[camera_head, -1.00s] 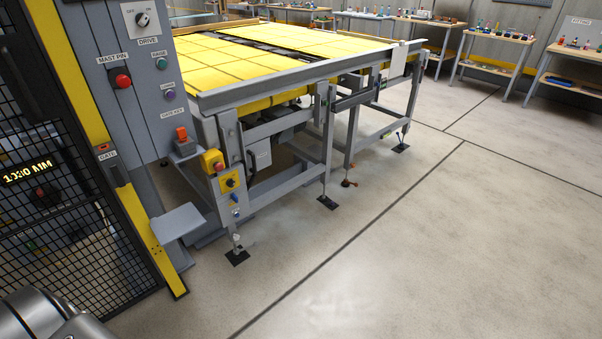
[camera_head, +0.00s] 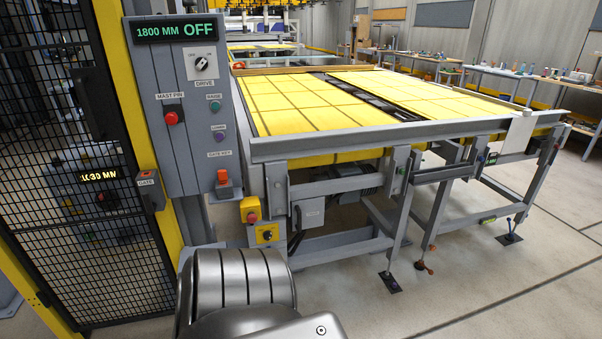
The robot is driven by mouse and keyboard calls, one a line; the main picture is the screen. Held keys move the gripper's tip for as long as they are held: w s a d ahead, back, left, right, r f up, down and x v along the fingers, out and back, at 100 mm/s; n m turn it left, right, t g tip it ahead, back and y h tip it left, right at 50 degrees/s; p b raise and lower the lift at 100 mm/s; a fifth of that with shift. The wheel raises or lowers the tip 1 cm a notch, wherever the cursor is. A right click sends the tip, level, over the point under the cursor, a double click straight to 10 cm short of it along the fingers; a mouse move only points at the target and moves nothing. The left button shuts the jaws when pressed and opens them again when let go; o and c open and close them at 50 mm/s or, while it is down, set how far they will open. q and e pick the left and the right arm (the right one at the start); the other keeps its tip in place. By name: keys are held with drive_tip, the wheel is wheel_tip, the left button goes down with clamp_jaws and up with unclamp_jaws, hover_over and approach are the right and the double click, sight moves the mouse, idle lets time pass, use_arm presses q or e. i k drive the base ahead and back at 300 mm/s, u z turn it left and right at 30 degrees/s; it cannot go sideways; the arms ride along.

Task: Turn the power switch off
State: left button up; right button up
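The grey control panel (camera_head: 176,130) stands at the left. It carries a rotary switch (camera_head: 201,65) labelled DRIVE, with OFF and ON marks above its dark knob; the knob's exact setting is too small to tell. The display (camera_head: 175,31) at the top reads 1800 MM OFF. A second rotary switch (camera_head: 267,235), black on a yellow plate, sits lower on the table frame below a red button (camera_head: 252,217). No switch is plainly labelled power. One of my arm links fills the bottom centre; neither gripper is in view.
A black mesh fence (camera_head: 60,120) stands left. The yellow-topped table (camera_head: 300,105) stands right. Floor is open at the lower right.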

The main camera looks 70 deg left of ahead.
sight(267, 235)
drive_tip(key=u, duration=0.25)
drive_tip(key=i, duration=0.9)
drive_tip(key=u, duration=1.25)
drive_tip(key=i, duration=0.7)
drive_tip(key=u, duration=0.75)
